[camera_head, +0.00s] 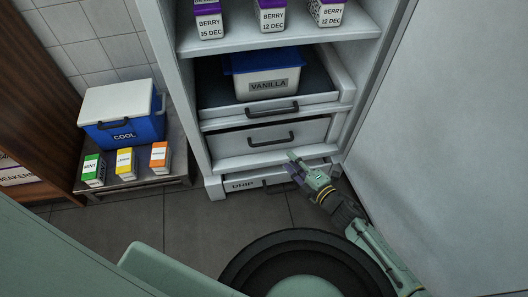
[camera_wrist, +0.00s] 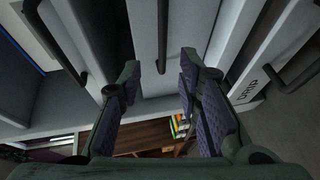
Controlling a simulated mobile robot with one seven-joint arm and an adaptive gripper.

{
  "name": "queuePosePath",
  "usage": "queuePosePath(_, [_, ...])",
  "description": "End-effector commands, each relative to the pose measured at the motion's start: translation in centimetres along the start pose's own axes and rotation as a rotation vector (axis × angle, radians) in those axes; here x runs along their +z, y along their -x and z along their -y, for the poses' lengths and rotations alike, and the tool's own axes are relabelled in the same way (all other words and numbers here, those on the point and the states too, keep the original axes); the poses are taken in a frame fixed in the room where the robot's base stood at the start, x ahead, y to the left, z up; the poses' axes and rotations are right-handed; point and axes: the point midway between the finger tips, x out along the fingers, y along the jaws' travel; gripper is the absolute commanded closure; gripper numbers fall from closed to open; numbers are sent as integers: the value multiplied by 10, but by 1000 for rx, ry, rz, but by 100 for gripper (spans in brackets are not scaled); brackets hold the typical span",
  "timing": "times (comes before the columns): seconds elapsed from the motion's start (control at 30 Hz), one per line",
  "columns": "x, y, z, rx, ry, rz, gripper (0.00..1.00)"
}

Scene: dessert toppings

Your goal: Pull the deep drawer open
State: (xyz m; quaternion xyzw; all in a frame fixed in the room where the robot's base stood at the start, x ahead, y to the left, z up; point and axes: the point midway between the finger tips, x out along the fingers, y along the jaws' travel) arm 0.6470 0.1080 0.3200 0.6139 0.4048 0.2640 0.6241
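The deep drawer (camera_head: 235,145) is the plain grey front in the middle of the cabinet, and it looks shut. Its dark bar handle (camera_head: 270,141) runs across the front. In the wrist view the drawer front (camera_wrist: 145,30) is turned sideways, and the handle (camera_wrist: 162,35) lies ahead of the gap between my fingers. My gripper (camera_head: 297,164) is in front of the cabinet, below and right of the handle. In the wrist view my gripper (camera_wrist: 158,85) is open, with nothing between its purple pads. I cannot tell its exact distance from the handle.
Above is a shallow drawer holding a vanilla tub (camera_head: 268,84), with its own handle (camera_head: 271,112). Below is the drip drawer (camera_head: 235,186), close to my gripper. The open door (camera_head: 440,130) bounds the right. A cooler (camera_head: 122,112) and small cartons stand left. Floor ahead is clear.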

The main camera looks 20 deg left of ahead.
Motion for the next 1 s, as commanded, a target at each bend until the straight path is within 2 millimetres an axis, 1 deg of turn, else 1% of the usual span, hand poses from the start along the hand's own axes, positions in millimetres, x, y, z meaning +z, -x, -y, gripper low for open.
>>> queuePosePath(0.03, [5,1,4,-7,6,3,68])
queuePosePath(0.07, [6,0,4,-9,7,4,68])
queuePosePath(0.17, [5,-10,3,-8,6,2,68])
queuePosePath(0.5, [4,-73,4,-8,5,2,68])
queuePosePath(0.6, [4,-88,4,-8,4,1,68])
queuePosePath(0.7, [4,-98,5,-9,5,3,68])
queuePosePath(0.8, [5,-104,4,-9,6,4,68])
queuePosePath(1.0, [5,-105,4,-9,5,4,68])
